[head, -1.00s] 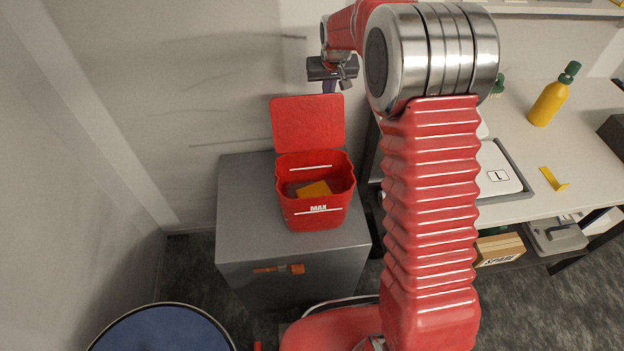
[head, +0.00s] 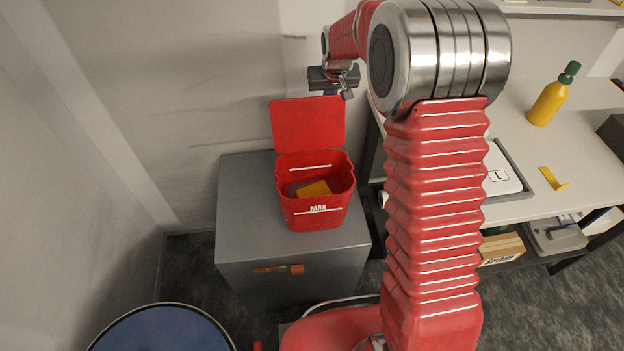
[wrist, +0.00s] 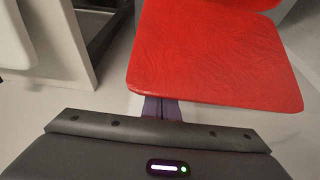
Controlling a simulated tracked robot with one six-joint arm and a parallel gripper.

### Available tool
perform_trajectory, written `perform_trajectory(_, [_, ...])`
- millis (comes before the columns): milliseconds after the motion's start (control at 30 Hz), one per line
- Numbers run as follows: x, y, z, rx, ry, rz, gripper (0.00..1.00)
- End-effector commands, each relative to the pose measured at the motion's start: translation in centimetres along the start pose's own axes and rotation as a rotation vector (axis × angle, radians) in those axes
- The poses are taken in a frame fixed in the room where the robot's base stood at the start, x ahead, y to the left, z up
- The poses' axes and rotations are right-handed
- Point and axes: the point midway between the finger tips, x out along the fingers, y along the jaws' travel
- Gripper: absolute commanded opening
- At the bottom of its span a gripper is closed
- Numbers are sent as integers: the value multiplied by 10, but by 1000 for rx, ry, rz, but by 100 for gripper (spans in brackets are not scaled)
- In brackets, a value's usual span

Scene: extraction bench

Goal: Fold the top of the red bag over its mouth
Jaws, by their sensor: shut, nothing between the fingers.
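The red bag (head: 317,217) stands upright on a grey cabinet, its mouth open, with a yellow item (head: 314,188) and something grey inside. Its top flap (head: 308,125) stands up at the back of the mouth, unfolded. The flap also fills much of the wrist view (wrist: 215,52). My gripper (head: 330,93) is just above and behind the flap's upper edge near its right corner, fingers pointing down. In the wrist view the fingers (wrist: 162,107) are together and empty, their tips partly hidden by the flap's edge. I cannot tell whether they touch it.
The grey cabinet (head: 245,205) has an orange handle (head: 290,269) and free room left of the bag. A wall is close behind. The bench at right holds a yellow bottle (head: 549,103) and a tray (head: 503,172). A blue round top (head: 165,332) is at lower left.

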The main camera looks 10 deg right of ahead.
Motion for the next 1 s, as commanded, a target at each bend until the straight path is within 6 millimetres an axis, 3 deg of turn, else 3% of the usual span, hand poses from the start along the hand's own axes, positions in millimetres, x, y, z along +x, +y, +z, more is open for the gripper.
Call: perform_trajectory(1000, [-26, 0, 59, 0, 2, 0, 0])
